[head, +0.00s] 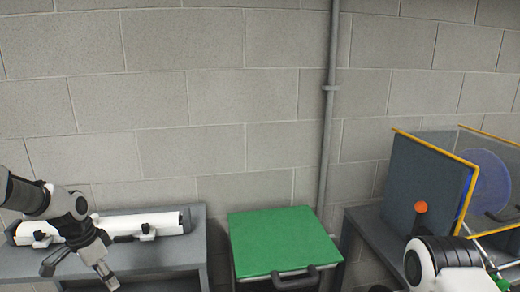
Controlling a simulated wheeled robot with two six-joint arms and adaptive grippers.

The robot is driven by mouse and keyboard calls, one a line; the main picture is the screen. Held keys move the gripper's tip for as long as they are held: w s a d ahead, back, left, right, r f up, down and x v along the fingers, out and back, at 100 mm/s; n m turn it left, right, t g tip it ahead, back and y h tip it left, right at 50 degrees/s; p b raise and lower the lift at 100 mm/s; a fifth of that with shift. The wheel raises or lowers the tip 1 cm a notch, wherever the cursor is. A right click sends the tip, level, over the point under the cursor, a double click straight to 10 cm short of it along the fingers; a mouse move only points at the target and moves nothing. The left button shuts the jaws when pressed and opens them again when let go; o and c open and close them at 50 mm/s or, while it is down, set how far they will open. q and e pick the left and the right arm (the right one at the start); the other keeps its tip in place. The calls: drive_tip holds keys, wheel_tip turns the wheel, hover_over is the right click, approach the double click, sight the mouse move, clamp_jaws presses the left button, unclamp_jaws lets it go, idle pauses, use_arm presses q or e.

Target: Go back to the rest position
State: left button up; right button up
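My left gripper (80,272) is at the lower left, in front of a grey bench. Its two dark fingers are spread apart and nothing shows between them. The arm comes in from the left edge. My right arm shows as a white and black link at the lower right. Its gripper cannot be made out in the picture.
A white tube (118,225) with black clamps lies on the grey bench (170,257) at left. A green-topped stand (280,240) with a dark handle is in the middle. At right, a grey panel (409,183) with yellow edging, an orange knob (421,207) and a blue disc (487,180) stand on another bench.

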use_arm(q)
drive_tip(key=s+d+f+g, duration=0.2)
drive_tip(key=s+d+f, duration=0.3)
drive_tip(key=s+f, duration=0.45)
drive_tip(key=s+d+f+g, duration=0.35)
drive_tip(key=s+f, duration=0.45)
drive_tip(key=f, duration=0.3)
drive_tip(key=s+d+f+n+t+y, duration=0.1)
drive_tip(key=s+d+f+n, duration=0.15)
drive_tip(key=s, duration=0.65)
drive_tip(key=s+d+f+n+t+y, duration=0.15)
drive_tip(key=s+d+f, duration=0.25)
drive_tip(key=s, duration=0.5)
drive_tip(key=w+n, duration=0.1)
drive_tip(key=w+n+t, duration=0.2)
drive_tip(key=w, duration=0.1)
drive_tip(key=shift+a+r+h, duration=0.25)
drive_tip(key=shift+a+h, duration=0.1)
